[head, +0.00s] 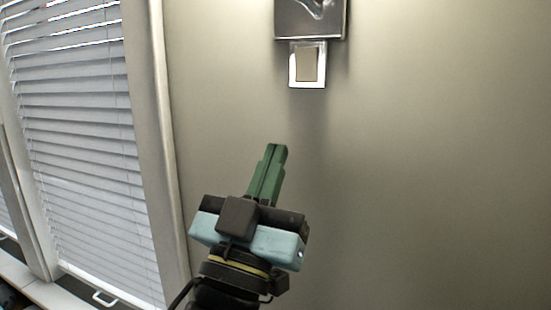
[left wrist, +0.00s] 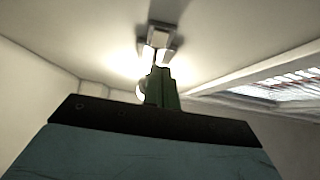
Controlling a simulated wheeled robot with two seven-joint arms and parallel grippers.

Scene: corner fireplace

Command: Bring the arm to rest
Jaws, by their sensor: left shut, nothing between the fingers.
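My left gripper (head: 274,150) stands up in the middle of the head view, in front of the bare wall. Its green fingers are shut together with nothing between them, pointing up and slightly right. The fingers (left wrist: 160,75) also show in the left wrist view, closed, with the ceiling and a lamp-like fixture beyond them. The fingertips are below the white-framed switch (head: 307,64) in the head view and appear apart from it. My right gripper is in neither view.
A dark metallic wall fixture (head: 310,18) is above the switch. A window with white blinds (head: 80,130) fills the left side, with a pale frame (head: 160,150) beside it. The wall (head: 430,170) on the right is bare. The space around the gripper looks free.

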